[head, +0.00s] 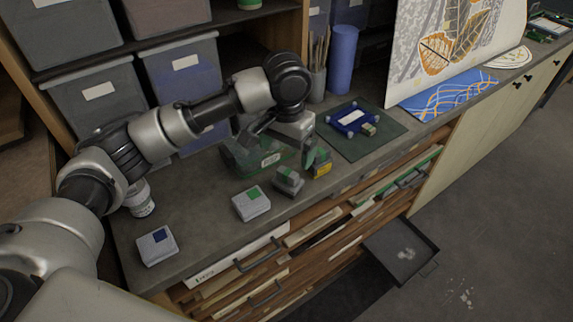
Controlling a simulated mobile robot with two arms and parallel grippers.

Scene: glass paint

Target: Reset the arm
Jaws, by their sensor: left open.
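My left arm comes in from the left and reaches over the grey worktop (190,200). My left gripper (287,148) is open and points down above the worktop, close to several small objects. A green box (258,160) lies beside and partly behind it. A small box with yellow and green sides (320,163) stands just to its right. A small grey box (288,181) sits in front of it. From this angle I cannot tell whether the fingers touch any of these. My right gripper is not in view.
White boxes with a green label (251,204) and a blue label (156,246) stand near the front edge. A white jar (139,200) is at left.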

